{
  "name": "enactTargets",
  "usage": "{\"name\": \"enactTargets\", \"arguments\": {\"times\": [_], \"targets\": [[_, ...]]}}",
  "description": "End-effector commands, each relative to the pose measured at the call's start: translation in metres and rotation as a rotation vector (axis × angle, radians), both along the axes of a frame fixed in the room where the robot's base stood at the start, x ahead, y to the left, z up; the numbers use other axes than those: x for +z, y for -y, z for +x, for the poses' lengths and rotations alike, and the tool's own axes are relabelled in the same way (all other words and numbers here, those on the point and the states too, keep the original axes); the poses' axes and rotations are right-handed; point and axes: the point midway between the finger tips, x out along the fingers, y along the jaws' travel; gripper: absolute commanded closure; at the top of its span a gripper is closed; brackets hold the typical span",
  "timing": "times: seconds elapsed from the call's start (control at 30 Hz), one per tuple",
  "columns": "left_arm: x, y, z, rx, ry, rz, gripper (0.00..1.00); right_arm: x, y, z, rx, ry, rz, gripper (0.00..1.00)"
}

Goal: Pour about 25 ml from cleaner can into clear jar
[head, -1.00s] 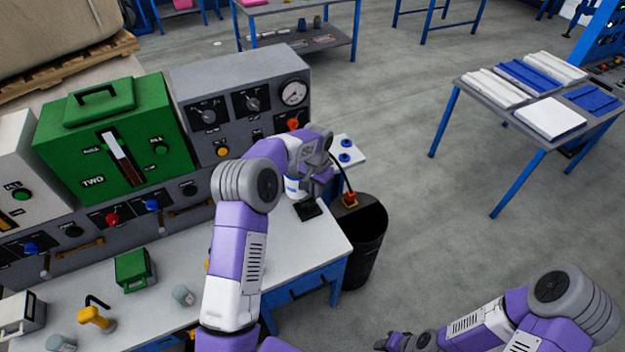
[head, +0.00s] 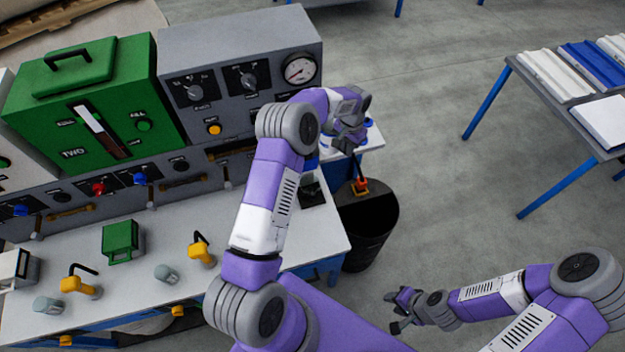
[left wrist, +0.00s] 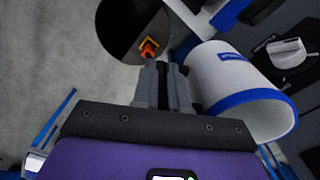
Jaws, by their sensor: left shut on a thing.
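The cleaner can appears to be the white can with blue rims and a blue label (left wrist: 235,85) in the left wrist view, lying tilted across the picture. My left gripper (left wrist: 167,72) is shut at its side; the exact gripped part is hidden between the fingers. In the head view my left gripper (head: 350,140) is above the bench's far right end and hides most of the can (head: 326,150). Two small greyish see-through jars stand on the bench, one in the middle (head: 166,274) and one at the left (head: 48,306). My right gripper (head: 398,311) looks open and empty, away from the bench.
A black bin (head: 368,240) with an orange-ended piece stands at the bench's right end. A dark square pad (head: 312,190) lies on the bench (head: 215,290). Yellow pieces (head: 202,250) and a green box (head: 122,240) stand near the jars. Control panels line the back.

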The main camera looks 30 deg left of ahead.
Motion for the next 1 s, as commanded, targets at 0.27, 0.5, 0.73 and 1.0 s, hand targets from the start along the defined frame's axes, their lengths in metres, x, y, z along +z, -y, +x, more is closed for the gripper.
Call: {"name": "enactTargets", "arguments": {"times": [0.27, 0.5, 0.73, 1.0], "targets": [[-0.001, -0.001, 0.0, 0.001, 0.02, -0.003, 1.0, -0.005, 0.0, 0.0, 0.0, 0.001, 0.0, 0.62], [-0.008, -0.002, -0.006, 0.0, 0.102, -0.019, 1.0, -0.027, 0.0, 0.0, 0.0, 0.001, 0.0, 0.62], [-0.014, -0.004, -0.015, 0.001, 0.242, -0.044, 1.0, -0.065, 0.0, 0.0, 0.0, 0.001, 0.0, 0.62], [-0.009, -0.006, -0.028, 0.001, 0.415, -0.075, 1.0, -0.108, 0.0, 0.0, 0.0, 0.001, 0.0, 0.62]]}}
